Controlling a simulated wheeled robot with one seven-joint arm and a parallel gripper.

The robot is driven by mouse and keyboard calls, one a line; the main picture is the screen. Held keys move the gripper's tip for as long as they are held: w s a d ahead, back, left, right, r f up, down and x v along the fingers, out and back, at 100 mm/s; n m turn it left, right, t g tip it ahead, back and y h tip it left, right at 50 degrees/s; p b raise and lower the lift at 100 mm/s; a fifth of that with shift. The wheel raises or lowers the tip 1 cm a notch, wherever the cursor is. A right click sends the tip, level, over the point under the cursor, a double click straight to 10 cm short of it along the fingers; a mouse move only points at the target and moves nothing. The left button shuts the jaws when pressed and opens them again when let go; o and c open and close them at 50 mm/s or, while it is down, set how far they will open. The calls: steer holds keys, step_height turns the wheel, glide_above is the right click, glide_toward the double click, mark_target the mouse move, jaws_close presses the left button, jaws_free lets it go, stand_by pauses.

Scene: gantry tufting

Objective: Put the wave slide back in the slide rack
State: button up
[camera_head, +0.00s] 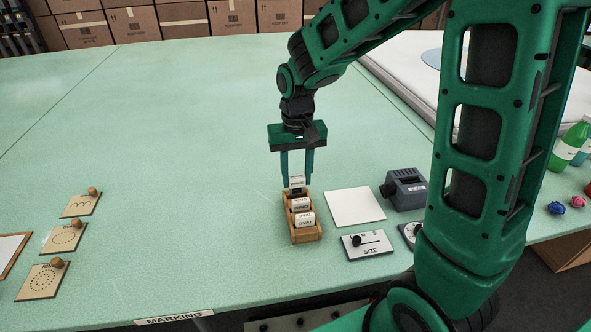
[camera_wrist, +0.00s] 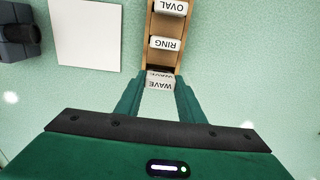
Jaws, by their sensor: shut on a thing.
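The wave slide (camera_head: 297,181) is a small white-topped block marked WAVE. My gripper (camera_head: 297,186) points down and is shut on it, at the far end of the wooden slide rack (camera_head: 304,239). In the wrist view the wave slide (camera_wrist: 160,85) is between the fingers, over or in the rack's end space; I cannot tell how deep its lower part sits.
Right of the rack are a white square sheet (camera_head: 354,207), a SIZE slider panel (camera_head: 369,246) and a dark grey device (camera_head: 404,188). Several pattern cards with knobs, one a wave card (camera_head: 80,206), lie at the left. The table (camera_head: 180,130) between is clear.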

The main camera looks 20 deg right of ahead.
steer(key=shift+f, duration=1.45)
steer(key=o, duration=1.3)
steer(key=shift+c, duration=0.2)
step_height(320, 180, up, 11)
steer(key=shift+w+f, duration=0.1)
steer(key=shift+f, duration=0.05)
